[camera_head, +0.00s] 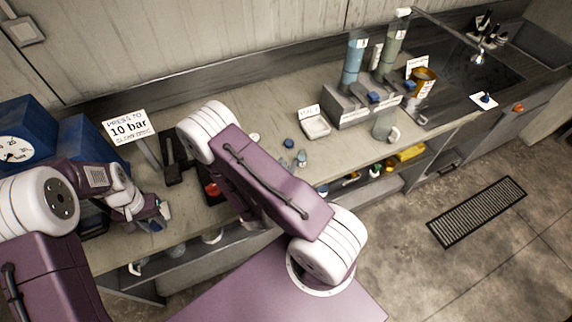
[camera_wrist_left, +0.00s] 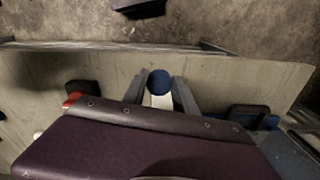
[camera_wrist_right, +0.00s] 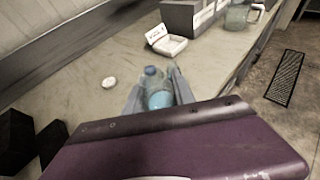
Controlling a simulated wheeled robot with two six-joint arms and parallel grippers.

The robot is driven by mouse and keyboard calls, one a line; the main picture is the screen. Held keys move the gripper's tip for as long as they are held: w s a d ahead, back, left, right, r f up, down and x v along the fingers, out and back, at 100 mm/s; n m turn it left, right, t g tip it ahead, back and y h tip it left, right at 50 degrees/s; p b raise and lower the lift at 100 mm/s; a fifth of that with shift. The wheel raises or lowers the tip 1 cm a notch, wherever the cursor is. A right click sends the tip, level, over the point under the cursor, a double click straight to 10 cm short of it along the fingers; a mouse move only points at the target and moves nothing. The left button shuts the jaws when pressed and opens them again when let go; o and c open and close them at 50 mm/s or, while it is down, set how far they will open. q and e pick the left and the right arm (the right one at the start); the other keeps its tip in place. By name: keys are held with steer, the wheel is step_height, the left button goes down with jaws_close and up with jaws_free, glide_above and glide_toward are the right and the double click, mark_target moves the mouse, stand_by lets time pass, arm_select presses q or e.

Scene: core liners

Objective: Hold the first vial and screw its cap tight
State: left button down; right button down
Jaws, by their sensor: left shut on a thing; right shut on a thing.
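My right gripper (camera_wrist_right: 157,92) is shut on a clear vial (camera_wrist_right: 160,100) with pale blue contents. A blue cap (camera_wrist_right: 150,71) shows at the vial's far end; I cannot tell whether it is seated. In the head view the blue cap (camera_head: 289,143) shows beside my right forearm, which hides most of that gripper. My left gripper (camera_wrist_left: 160,92) is shut on a white piece (camera_wrist_left: 161,102) with a round blue top (camera_wrist_left: 158,80). In the head view my left gripper (camera_head: 160,212) is low at the left, near the bench's front edge.
A small white tray (camera_head: 315,126) with a card is on the bench, beside a grey dispenser stand (camera_head: 350,108). A white disc (camera_head: 254,136) lies nearby. A "10 bar" sign (camera_head: 129,127), black press (camera_head: 175,160) and blue gauge box (camera_head: 28,130) are at the left. A glass jug (camera_head: 384,127) stands right.

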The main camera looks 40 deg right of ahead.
stand_by(0.3)
